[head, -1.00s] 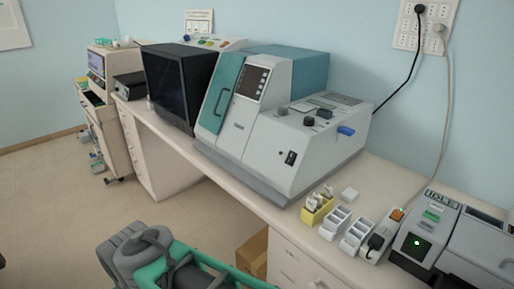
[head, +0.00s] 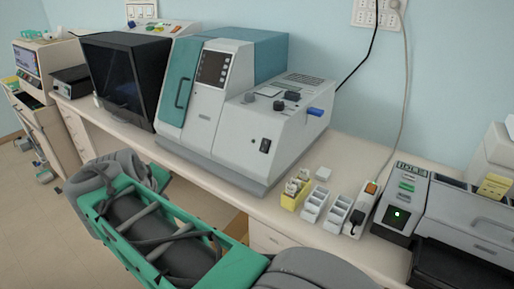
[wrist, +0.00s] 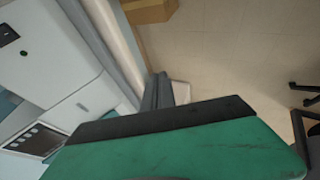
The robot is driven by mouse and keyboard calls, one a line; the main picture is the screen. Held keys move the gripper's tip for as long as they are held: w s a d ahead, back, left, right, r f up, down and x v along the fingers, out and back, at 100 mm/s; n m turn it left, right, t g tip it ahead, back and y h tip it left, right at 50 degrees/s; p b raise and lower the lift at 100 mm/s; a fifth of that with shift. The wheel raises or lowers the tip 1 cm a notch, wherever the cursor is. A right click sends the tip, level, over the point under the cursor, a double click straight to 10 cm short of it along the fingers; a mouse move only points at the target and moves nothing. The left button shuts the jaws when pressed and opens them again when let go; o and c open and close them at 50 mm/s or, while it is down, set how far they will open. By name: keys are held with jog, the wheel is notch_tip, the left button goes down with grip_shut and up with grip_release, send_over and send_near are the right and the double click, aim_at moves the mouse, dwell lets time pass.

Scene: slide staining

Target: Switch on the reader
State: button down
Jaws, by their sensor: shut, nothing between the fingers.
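No readable label tells me which machine is the reader. A smaller grey device (head: 402,208) with a lit green light stands at the right. My gripper (wrist: 165,84) shows in the wrist view as narrow grey fingers, shut and empty, over the floor beside the bench edge, apart from the machine.
A power strip (head: 362,205) with an orange switch and a black plug lies left of the small device. A yellow rack (head: 295,190) and white racks (head: 335,214) stand before the large machine. A black-fronted box (head: 115,80) is at its left. A cardboard box (wrist: 150,10) is on the floor.

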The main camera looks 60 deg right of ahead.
aim_at(263, 150)
jog(key=s+d+r+g+h, duration=0.2)
jog(key=s+d+r, duration=0.3)
jog(key=d, duration=0.3)
jog(key=s+d+r+m+g+h, duration=0.1)
jog(key=s+d+r+g+h, duration=0.1)
jog(key=s+d+r, duration=0.3)
jog(key=s+d+g, duration=0.1)
jog(key=s+d, duration=0.1)
jog(key=shift+d+r+g+h, duration=0.3)
jog(key=shift+d+r+h, duration=0.1)
jog(key=shift+f, duration=0.1)
jog(key=x, duration=1.4)
jog(key=shift+w+p, duration=0.1)
jog(key=shift+p, duration=0.3)
